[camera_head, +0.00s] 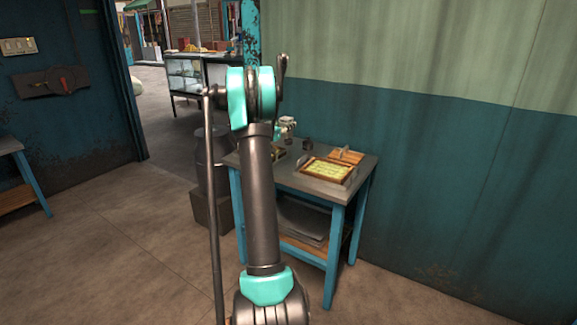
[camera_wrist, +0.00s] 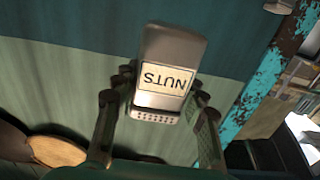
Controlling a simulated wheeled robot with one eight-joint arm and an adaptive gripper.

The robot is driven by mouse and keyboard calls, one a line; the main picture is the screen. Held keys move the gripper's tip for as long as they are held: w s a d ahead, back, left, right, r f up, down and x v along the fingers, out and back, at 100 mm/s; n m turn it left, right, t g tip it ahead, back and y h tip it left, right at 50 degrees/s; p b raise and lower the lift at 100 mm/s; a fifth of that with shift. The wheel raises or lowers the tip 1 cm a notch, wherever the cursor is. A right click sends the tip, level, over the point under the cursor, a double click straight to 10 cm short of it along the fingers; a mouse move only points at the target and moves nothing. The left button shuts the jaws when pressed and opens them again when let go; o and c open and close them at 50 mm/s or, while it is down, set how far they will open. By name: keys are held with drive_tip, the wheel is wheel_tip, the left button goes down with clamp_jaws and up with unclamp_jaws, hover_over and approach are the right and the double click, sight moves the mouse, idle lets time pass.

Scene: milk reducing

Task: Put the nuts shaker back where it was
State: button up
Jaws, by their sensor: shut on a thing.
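The nuts shaker (camera_wrist: 168,75) is a grey metal container with a cream "NUTS" label that reads upside down in the wrist view. Its perforated end faces the bottom of that view. My gripper (camera_wrist: 160,95) is shut on it, with a dark finger on each side. In the head view my arm hides much of the scene, and the shaker cannot be made out clearly there. The arm's far end shows above the back left part of the small table (camera_head: 287,178).
The table holds a tray with a yellow-green sheet (camera_head: 325,170) and a small dark item (camera_head: 308,143). A wall stands right behind it. A dark drum (camera_head: 213,165) is at its left. Round brown wooden things (camera_wrist: 57,151) show low in the wrist view.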

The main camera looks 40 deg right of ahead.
wheel_tip(320, 180, down, 17)
drive_tip(key=shift+r, duration=0.1)
idle(0.4)
drive_tip(key=o, duration=1.3)
drive_tip(key=shift+c, duration=0.2)
